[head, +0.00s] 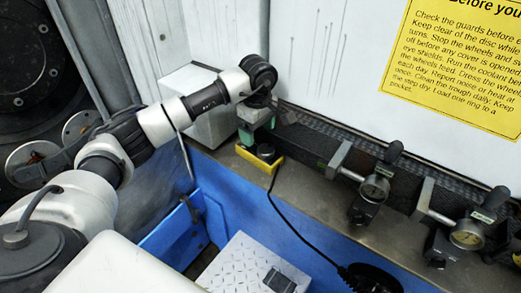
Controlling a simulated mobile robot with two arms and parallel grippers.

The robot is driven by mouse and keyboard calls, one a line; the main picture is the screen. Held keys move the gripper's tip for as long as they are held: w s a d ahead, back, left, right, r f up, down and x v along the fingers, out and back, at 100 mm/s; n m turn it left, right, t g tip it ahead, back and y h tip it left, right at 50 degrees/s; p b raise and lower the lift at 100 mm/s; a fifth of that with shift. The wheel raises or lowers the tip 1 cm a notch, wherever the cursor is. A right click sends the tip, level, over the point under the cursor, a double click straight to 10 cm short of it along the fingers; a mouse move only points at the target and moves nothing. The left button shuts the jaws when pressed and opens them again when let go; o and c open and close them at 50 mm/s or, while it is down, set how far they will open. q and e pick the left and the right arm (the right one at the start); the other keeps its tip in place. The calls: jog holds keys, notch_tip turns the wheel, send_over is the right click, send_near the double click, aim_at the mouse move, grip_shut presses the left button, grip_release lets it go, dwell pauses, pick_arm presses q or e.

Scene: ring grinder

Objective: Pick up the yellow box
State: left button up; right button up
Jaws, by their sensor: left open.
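The yellow box (258,162) is small, with a dark top, and sits on the grey ledge at the foot of the white wall. A black cable runs down from beside it. My left arm reaches in from the left, and my left gripper (259,122) points down just above the box, open. Its fingers are small and dark here, so I cannot tell whether they touch the box. A greenish block (247,116) shows beside the fingers, close above the box. My right gripper is not in view.
Dial gauges on clamps (375,188) (467,234) stand along the ledge (310,190) to the right. A pale box (205,110) stands behind my left forearm. A blue panel (235,195) drops below the ledge. A yellow notice (460,60) hangs on the wall.

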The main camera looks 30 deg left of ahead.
aim_at(259, 146)
pick_arm(q)
jog(key=shift+s+f, duration=0.1)
jog(key=shift+f, duration=0.65)
jog(key=shift+f+p, duration=0.35)
jog(key=shift+f, duration=0.05)
notch_tip(259, 146, down, 4)
jog(key=shift+r+p, duration=0.15)
jog(key=shift+p, duration=0.55)
jog(key=shift+w+f, duration=0.2)
jog(key=shift+f, duration=0.2)
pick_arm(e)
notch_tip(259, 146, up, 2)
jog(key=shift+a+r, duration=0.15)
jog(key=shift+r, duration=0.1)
pick_arm(q)
jog(key=c, duration=1)
jog(key=shift+w, duration=0.1)
jog(key=shift+c, duration=0.2)
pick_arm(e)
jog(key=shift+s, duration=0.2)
pick_arm(q)
jog(key=shift+r, duration=0.15)
